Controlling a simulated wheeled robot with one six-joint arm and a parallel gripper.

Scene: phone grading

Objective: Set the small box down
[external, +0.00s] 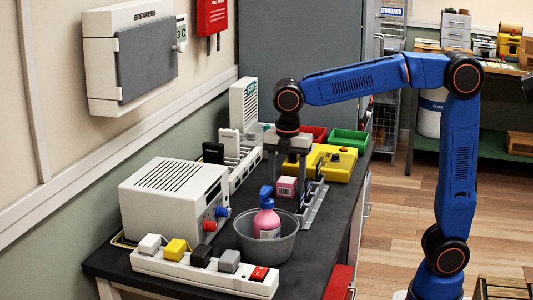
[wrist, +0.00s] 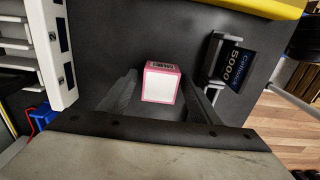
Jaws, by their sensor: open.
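The small box (external: 287,187) is pink with a pale top and a barcode on one side. It rests on the dark bench top (external: 222,277). My gripper (external: 290,179) points down over it, with its fingers on either side of the box. In the wrist view the small box (wrist: 161,82) sits between the spread fingers of my gripper (wrist: 160,95), with a gap visible on each side. My gripper is open.
A metal rack with a label (wrist: 235,68) stands close to the right of the box. A white rack (wrist: 45,40) is at left. A grey bowl (external: 246,243) with a pink bottle (external: 266,222) stands in front. A yellow case (external: 330,163) lies behind.

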